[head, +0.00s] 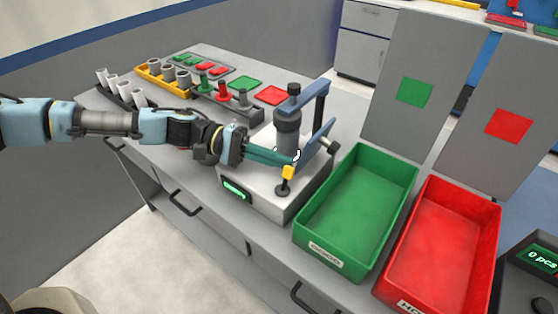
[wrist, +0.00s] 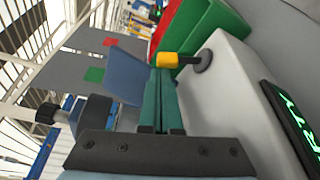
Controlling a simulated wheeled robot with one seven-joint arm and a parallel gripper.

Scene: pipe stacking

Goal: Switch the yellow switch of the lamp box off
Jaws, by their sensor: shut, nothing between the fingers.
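The lamp box is a pale grey box (head: 262,203) on the bench, with a green-lit display (head: 236,190) on its front. Its yellow switch (head: 288,172) stands at the near right corner, a yellow tip on a dark stem and round base. In the wrist view the yellow switch (wrist: 167,60) lies just beyond my fingertips, with its dark base (wrist: 203,61) to the right. My gripper (head: 292,161) is shut and empty, its green fingers over the box top. In the wrist view the gripper's fingertips (wrist: 162,72) are close to the yellow tip; I cannot tell whether they touch.
A dark cylinder fixture (head: 288,128) with a blue arm (head: 318,140) stands on the box behind my fingers. A green bin (head: 355,205) and a red bin (head: 440,245) are to the right. Pipe racks (head: 165,80) are at the back left.

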